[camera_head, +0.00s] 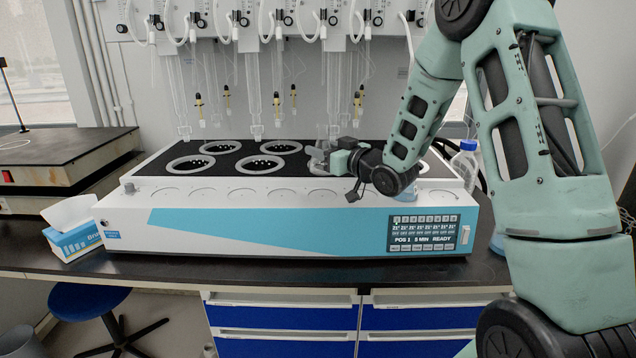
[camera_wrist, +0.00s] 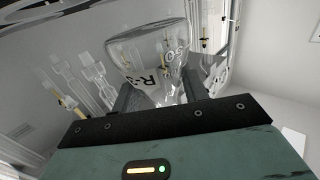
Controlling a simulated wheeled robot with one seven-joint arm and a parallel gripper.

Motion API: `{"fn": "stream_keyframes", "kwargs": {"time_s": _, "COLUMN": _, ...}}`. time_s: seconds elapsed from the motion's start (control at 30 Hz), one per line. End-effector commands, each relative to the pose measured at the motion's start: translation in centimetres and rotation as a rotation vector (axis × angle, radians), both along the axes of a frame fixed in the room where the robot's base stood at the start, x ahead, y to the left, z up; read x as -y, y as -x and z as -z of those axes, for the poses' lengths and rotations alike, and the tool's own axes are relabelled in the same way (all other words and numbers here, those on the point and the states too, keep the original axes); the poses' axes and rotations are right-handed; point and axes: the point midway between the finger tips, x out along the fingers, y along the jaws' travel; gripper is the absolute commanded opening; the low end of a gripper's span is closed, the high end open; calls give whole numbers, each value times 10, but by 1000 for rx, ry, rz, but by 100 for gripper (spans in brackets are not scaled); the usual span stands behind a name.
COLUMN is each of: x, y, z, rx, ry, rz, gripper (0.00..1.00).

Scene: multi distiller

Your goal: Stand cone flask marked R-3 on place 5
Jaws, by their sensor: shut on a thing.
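The clear glass cone flask marked R-3 (camera_wrist: 150,62) is large in the wrist view, its "R-3" label readable. Its narrow part lies between the two fingers of my gripper (camera_wrist: 160,98), which is shut on it. In the head view my gripper (camera_head: 332,160) is over the right-middle of the distiller (camera_head: 290,225), with the faint flask (camera_head: 318,152) at its tip. The flask overlaps a ring there; I cannot tell whether it touches the deck. No place numbers can be read on the deck, so place 5 cannot be picked out by number.
Ringed places (camera_head: 190,165) stand empty on the left of the black deck. Glass tubes (camera_head: 255,90) with yellow-tipped pieces hang behind and above it. A blue-capped bottle (camera_head: 465,163) stands at the right end. A tissue box (camera_head: 72,235) is at the left.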

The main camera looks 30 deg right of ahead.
Motion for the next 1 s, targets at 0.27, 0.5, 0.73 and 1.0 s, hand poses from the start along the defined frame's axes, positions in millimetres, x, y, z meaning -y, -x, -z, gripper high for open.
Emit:
{"fn": "stream_keyframes", "kwargs": {"time_s": 0.27, "x": -1, "y": -1, "z": 34, "rx": -1, "ry": -1, "rz": -2, "gripper": 16}}
{"fn": "stream_keyframes", "kwargs": {"time_s": 0.5, "x": -1, "y": -1, "z": 66, "rx": -1, "ry": -1, "rz": -2, "gripper": 16}}
{"fn": "stream_keyframes", "kwargs": {"time_s": 0.73, "x": 0, "y": -1, "z": 72, "rx": 2, "ry": 1, "rz": -2, "gripper": 16}}
{"fn": "stream_keyframes", "kwargs": {"time_s": 1.0, "x": -1, "y": 0, "z": 74, "rx": 1, "ry": 1, "rz": -2, "gripper": 60}}
